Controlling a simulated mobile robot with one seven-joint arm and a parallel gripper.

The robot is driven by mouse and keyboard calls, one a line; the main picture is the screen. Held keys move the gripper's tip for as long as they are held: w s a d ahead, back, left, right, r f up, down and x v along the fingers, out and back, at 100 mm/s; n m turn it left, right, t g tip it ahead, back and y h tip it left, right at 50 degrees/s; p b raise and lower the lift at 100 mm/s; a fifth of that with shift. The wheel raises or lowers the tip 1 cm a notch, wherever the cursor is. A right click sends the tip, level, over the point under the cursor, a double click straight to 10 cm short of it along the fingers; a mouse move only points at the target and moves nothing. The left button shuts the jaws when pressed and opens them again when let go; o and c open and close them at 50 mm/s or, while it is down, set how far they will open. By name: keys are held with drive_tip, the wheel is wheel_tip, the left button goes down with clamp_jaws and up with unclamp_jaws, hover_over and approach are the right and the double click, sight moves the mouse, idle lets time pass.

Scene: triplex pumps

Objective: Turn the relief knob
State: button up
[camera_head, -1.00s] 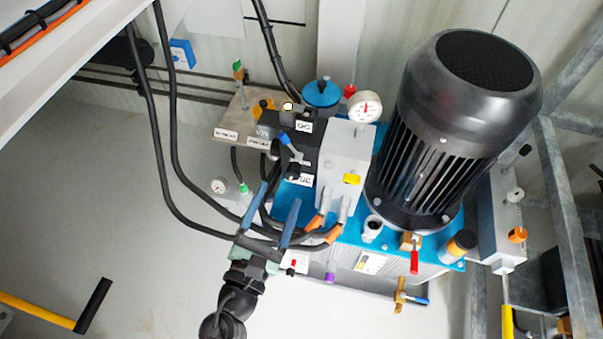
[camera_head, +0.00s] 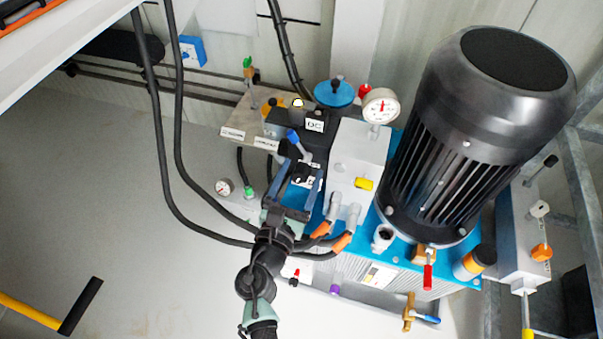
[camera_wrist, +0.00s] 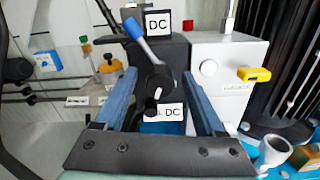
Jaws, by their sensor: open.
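My gripper (camera_head: 301,170) is open, its two blue fingers (camera_wrist: 159,76) apart in front of the black valve block. In the wrist view, a dark round part with a blue-handled lever (camera_wrist: 140,36) shows between the fingers, with a small black knob (camera_wrist: 151,104) below it. Nothing is clearly gripped, and I cannot tell whether the fingers touch anything. White "DC" labels (camera_wrist: 172,113) are above and below the lever. A yellow knob (camera_wrist: 254,74) is on the grey block (camera_wrist: 217,55), right of the fingers, above a small label too blurred to read surely. It also shows in the head view (camera_head: 364,184).
A large black motor (camera_head: 455,140) stands right of the grey block. A pressure gauge (camera_head: 381,105) sits on top of it. Black hoses (camera_head: 160,140) hang at left and loop behind my gripper. A red-handled valve (camera_head: 428,275) is at the front.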

drive_tip(key=shift+w+d, duration=0.15)
drive_tip(key=shift+w, duration=0.3)
drive_tip(key=shift+c, duration=0.2)
clamp_jaws()
drive_tip(key=m+b, duration=0.4)
drive_tip(key=m, duration=0.2)
drive_tip(key=shift+f, duration=0.15)
drive_tip(key=m+b, duration=0.3)
drive_tip(key=m, duration=0.2)
drive_tip(key=shift+m, duration=0.4)
idle(0.4)
